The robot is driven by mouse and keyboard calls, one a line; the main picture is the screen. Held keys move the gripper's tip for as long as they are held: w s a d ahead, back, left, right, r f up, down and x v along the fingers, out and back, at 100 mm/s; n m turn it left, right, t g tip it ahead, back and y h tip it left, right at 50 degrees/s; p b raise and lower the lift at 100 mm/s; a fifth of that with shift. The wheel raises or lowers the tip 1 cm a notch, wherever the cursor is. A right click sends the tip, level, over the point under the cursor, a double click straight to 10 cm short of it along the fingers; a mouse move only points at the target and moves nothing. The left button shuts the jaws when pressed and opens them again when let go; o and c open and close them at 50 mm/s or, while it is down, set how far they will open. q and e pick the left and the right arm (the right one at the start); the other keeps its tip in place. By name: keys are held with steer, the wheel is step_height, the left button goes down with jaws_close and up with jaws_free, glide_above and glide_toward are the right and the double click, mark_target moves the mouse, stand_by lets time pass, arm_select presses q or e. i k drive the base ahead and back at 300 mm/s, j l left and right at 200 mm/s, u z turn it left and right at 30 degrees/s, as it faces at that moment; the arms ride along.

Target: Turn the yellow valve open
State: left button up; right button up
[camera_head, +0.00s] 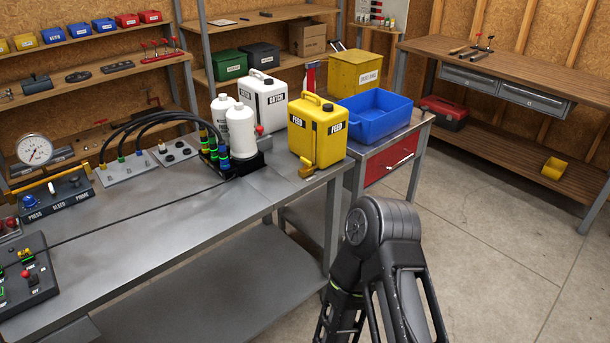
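A yellow jug labelled FEED (324,136) stands upright at the right end of the grey metal bench (200,225). A small yellow valve-like fitting (307,168) sits low on its front left corner; it is too small for me to read its open or shut position. A yellow bar (38,187) also lies across the top of the PRESS, BLEED, PROBE panel (62,197) at the left. Neither gripper shows. A dark link of one of my arms rises at the bottom, right of the bench and apart from the jug.
White bottles (242,131) and a white jug (264,100) stand left of the yellow jug. A blue bin (375,113) and yellow box (355,73) stand behind it. Black hoses (145,122) arch over the bench. Bench front and right floor are clear.

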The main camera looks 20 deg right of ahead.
mark_target(307, 163)
steer(key=i+j+z, duration=0.15)
steer(key=j+z, duration=0.3)
steer(key=i+j+z, duration=0.1)
steer(key=j+z, duration=0.85)
